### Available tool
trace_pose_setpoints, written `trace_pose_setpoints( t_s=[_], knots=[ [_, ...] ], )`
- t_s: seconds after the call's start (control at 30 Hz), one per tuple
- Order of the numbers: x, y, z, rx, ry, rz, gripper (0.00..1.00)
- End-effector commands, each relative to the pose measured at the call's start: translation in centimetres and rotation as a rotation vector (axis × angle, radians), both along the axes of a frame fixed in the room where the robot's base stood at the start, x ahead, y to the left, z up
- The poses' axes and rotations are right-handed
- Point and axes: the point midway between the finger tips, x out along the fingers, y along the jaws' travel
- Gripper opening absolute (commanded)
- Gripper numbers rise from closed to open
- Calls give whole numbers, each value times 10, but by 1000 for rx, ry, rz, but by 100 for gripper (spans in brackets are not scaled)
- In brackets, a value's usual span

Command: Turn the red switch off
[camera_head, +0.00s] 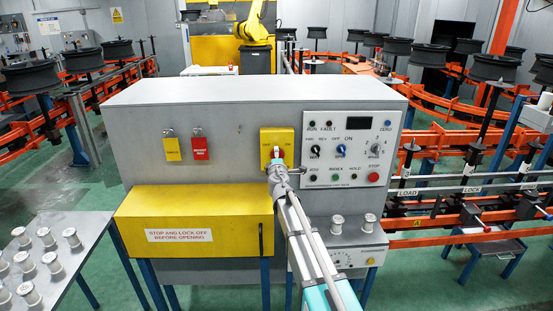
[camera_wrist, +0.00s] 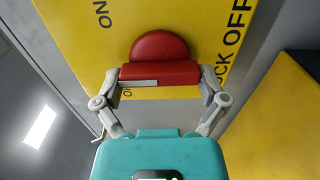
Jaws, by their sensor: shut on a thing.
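The red switch (camera_head: 277,152) sits on a yellow plate (camera_head: 264,137) on the front of the grey cabinet, and my arm partly hides it. In the wrist view the red switch (camera_wrist: 160,73) has a round base and a raised bar handle. My gripper (camera_wrist: 160,80) has one finger at each end of this bar and is shut on it. The wrist view of the plate (camera_wrist: 80,45) shows "ON" to the left of the switch and "LOCK OFF" to the right. In the camera_head view my gripper (camera_head: 277,169) is against the switch.
To the right is a control panel (camera_head: 352,150) with knobs and buttons. Yellow (camera_head: 172,149) and red (camera_head: 200,148) padlock tags hang to the left. A yellow cover (camera_head: 195,222) juts out below. A table with several white spools (camera_head: 46,237) stands at the left.

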Motion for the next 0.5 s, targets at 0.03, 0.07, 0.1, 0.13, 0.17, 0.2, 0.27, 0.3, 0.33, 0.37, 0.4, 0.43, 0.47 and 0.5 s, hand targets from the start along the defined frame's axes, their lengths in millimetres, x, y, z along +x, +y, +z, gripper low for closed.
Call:
trace_pose_setpoints(
  t_s=[0.03,0.07,0.1,0.13,0.17,0.2,0.27,0.3,0.33,0.37,0.4,0.43,0.47,0.5],
  knots=[
    [0,1,-1,-45,0,2,44],
    [0,1,-1,-73,0,2,44],
    [0,1,-1,-111,0,2,44],
    [0,1,-1,-140,0,2,44],
    [0,1,-1,-168,0,2,44],
    [0,0,-1,-206,0,2,44],
    [0,0,-2,-263,0,2,44],
    [0,0,-2,-301,0,2,44],
    [0,0,-2,-329,0,2,44],
    [0,0,-2,-358,0,2,44],
    [0,0,-2,-395,0,2,44],
    [0,0,-2,-423,0,2,44],
    [0,0,-2,-450,0,2,44],
    [0,0,-3,-486,0,2,44]
  ],
)
